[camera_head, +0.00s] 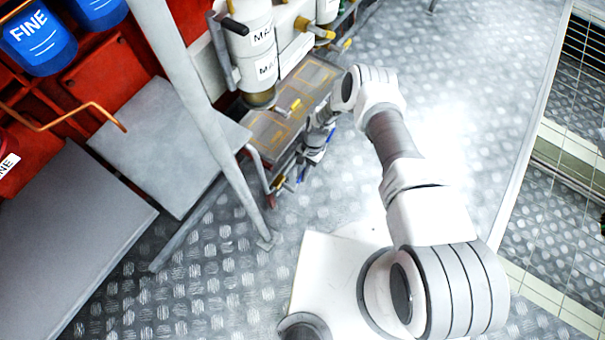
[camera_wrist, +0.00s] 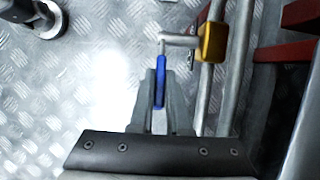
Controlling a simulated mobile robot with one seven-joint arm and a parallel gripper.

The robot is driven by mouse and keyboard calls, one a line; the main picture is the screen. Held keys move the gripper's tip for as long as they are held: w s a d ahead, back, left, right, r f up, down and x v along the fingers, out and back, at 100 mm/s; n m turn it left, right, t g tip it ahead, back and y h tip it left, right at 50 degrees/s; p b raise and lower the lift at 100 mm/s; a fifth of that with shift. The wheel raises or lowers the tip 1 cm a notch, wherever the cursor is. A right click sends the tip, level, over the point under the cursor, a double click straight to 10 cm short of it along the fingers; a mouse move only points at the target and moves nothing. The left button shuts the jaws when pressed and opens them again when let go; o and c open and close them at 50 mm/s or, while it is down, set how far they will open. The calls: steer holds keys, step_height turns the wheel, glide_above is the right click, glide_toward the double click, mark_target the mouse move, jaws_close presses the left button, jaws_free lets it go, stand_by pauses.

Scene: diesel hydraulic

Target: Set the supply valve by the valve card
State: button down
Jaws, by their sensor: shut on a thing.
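A blue valve lever (camera_wrist: 160,68) stands between the two grey fingers of my gripper (camera_wrist: 160,88) in the wrist view. The fingers are shut on it. A grey stem runs from the lever to a brass-yellow valve body (camera_wrist: 212,42) at its right. In the head view my gripper (camera_head: 312,156) is low beside the pipework at the front of the floor rack, and the lever in its grip is hard to make out. No valve card can be read in either view.
White canisters with partly readable labels (camera_head: 262,65) stand behind the rack (camera_head: 318,80). A slanted grey post (camera_head: 190,90) and grey plates (camera_head: 165,145) lie to the left, with a blue "FINE" canister (camera_head: 38,40) above. Tread-plate floor (camera_head: 480,110) is open at the right.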

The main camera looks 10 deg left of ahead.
steer(key=shift+w+d+f+g+y, duration=0.1)
steer(key=shift+w+f+g+y, duration=0.25)
steer(key=shift+g, duration=0.35)
steer(key=shift+f, duration=0.1)
steer(key=c, duration=0.9)
jaws_free()
steer(key=shift+s, duration=0.1)
steer(key=p+v, duration=0.4)
steer(key=v, duration=1.3)
